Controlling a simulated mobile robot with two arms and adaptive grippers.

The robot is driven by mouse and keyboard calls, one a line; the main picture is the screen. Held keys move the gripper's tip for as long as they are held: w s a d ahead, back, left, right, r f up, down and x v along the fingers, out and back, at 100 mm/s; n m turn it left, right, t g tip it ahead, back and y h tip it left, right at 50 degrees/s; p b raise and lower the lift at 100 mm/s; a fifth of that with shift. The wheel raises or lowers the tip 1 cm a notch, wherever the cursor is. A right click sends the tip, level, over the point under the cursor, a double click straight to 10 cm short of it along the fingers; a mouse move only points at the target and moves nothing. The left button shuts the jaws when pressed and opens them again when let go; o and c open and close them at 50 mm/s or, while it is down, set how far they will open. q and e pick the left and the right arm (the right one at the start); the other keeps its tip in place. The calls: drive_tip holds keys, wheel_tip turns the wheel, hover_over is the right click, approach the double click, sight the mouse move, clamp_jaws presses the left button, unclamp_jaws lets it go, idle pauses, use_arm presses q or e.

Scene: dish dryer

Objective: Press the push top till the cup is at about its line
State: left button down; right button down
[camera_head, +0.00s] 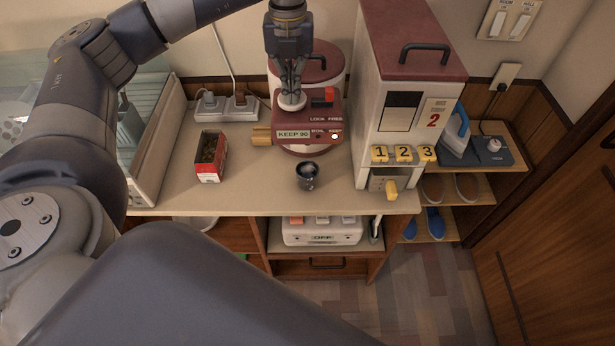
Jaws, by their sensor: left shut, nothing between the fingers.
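The red and white hot-water pot (312,122) stands at the back of the counter, with a "KEEP 90" label and small lights on its front panel. The pale round push top (292,103) is on its upper front. My left gripper (292,92) is shut and points down over the push top; its tips look to be at the disc, but I cannot tell if they press it. A small dark cup (307,173) stands upright on the counter below the pot's front. Its line and any water in it are too small to make out. My right gripper is not in view.
A tall white dispenser with a maroon lid (412,40) and keys 1, 2, 3 stands right of the pot. An open red box (209,158) is left, near a power strip (228,106). The counter's front (250,190) is clear around the cup.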

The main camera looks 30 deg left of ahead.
use_arm(q)
drive_tip(key=shift+f+b, duration=0.3)
drive_tip(key=shift+f, duration=0.25)
idle(0.7)
drive_tip(key=shift+r+p, duration=1.2)
drive_tip(key=shift+r, duration=0.65)
drive_tip(key=shift+f, duration=0.2)
drive_tip(key=shift+f+b, duration=0.8)
drive_tip(key=shift+f, duration=0.35)
idle(0.5)
drive_tip(key=shift+r+p, duration=0.8)
drive_tip(key=shift+r, duration=0.55)
